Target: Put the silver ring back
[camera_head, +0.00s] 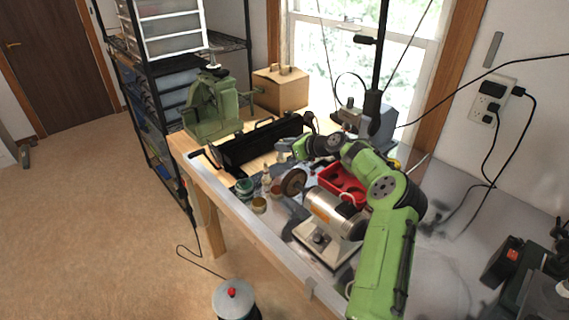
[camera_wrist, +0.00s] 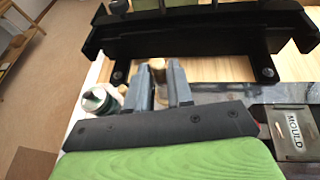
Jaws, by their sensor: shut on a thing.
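My gripper (camera_wrist: 161,80) has its two grey fingers close together in the wrist view, shut on a small tan-looking thing (camera_wrist: 157,66) between the tips. The fingers hide most of this thing, and I cannot tell whether it is the silver ring. No other silver ring can be made out. In the head view my gripper (camera_head: 286,146) is small and partly hidden, at the end of the green arm. It is over the workbench, near the right end of a black metal-bending tool (camera_head: 240,148).
The black tool (camera_wrist: 190,42) spans the top of the wrist view. A jar (camera_wrist: 97,101) stands left of my fingers. A bench grinder (camera_head: 328,208), red tray (camera_head: 340,184), small jars (camera_head: 259,204) and green vise (camera_head: 212,105) crowd the bench. A metal MOULD block (camera_wrist: 291,135) lies right.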

